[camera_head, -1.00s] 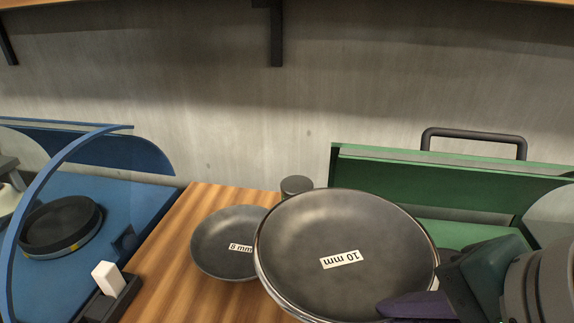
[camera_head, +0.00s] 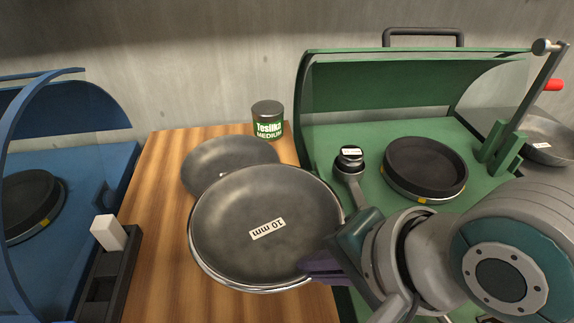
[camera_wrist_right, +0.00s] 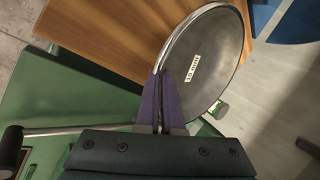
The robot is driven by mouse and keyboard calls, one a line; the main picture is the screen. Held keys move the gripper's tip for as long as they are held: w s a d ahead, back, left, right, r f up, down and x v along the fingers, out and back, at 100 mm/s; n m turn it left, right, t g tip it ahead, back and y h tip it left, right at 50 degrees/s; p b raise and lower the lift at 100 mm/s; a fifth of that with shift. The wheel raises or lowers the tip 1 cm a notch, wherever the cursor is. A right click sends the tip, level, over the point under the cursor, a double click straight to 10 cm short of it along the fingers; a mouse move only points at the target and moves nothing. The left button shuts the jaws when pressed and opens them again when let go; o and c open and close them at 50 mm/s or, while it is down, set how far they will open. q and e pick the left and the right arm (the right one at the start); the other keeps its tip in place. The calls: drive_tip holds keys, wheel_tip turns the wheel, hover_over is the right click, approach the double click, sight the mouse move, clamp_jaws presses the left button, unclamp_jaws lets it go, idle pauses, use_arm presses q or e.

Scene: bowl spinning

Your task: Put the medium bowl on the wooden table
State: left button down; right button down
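The grey bowl labelled 10 mm (camera_head: 262,205) is pinched at its right rim by my right gripper (camera_head: 322,266). It is over the wooden table (camera_head: 165,222), tilted towards the head camera. Whether its underside touches the table is hidden. In the right wrist view the purple fingers (camera_wrist_right: 160,100) are closed on the rim of the same bowl (camera_wrist_right: 207,62). A smaller grey bowl (camera_head: 225,154) sits behind it on the table, partly covered by it. My left gripper is not in view.
A Tesilka can (camera_head: 268,120) stands at the table's back right. A green machine (camera_head: 330,132) with a black disc (camera_head: 425,167) is to the right, a blue machine (camera_head: 80,165) to the left. Another bowl (camera_head: 543,138) lies far right. Bare wood shows at the table's front left.

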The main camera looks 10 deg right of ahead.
wheel_tip(320, 180, down, 7)
drive_tip(key=shift+r+b, duration=0.1)
drive_tip(key=shift+b, duration=0.75)
drive_tip(key=c, duration=1.1)
unclamp_jaws()
drive_tip(key=shift+o, duration=0.2)
drive_tip(key=shift+s+r, duration=0.15)
drive_tip(key=shift+r, duration=0.15)
drive_tip(key=p+v, duration=0.4)
drive_tip(key=v, duration=0.7)
drive_tip(key=s+d+r+n+g+h, duration=0.1)
drive_tip(key=s+d+r+n+h, duration=0.2)
drive_tip(key=s+d+n, duration=0.5)
drive_tip(key=n, duration=0.4)
drive_tip(key=shift+n+g+h, duration=0.3)
drive_tip(key=shift+g+h, duration=0.1)
